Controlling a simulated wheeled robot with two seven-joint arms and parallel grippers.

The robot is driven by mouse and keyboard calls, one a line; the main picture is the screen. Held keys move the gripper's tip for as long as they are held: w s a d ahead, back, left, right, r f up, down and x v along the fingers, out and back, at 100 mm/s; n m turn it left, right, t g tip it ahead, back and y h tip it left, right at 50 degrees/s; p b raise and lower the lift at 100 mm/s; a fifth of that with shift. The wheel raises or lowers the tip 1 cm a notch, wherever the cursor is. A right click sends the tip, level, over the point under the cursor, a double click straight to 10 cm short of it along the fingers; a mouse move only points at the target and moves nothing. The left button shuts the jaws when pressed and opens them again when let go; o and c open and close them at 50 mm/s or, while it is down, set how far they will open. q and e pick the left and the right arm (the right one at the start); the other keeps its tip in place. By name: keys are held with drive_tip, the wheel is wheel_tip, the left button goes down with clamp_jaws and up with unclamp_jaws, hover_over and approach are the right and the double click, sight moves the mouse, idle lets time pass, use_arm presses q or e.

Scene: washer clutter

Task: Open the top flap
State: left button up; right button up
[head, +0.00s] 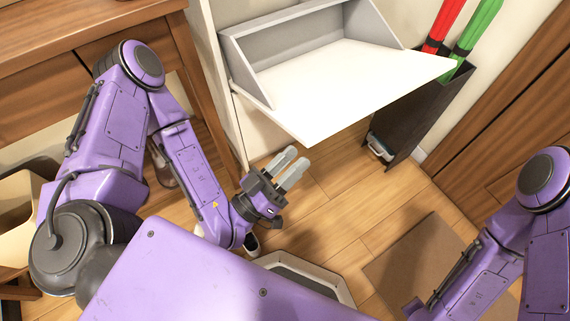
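The white top flap (345,88) of a narrow white cabinet is swung out and down, tilted well open. Its grey inner compartment (290,38) shows behind it and looks empty. My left gripper (297,158) is below the flap's front corner, apart from it, over the wooden floor. Its two grey fingers are parted with a small gap and nothing between them. My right arm comes in at the lower right; its fingers are outside the picture.
A dark umbrella stand (415,112) with a red umbrella (444,22) and a green umbrella (480,28) stands right of the flap. A wooden table (60,70) is at the left. A brown mat (420,262) lies on the floor, and a wooden door (510,120) is at the right.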

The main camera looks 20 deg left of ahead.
use_arm(q)
drive_tip(key=shift+v, duration=0.8)
drive_tip(key=shift+r, duration=0.1)
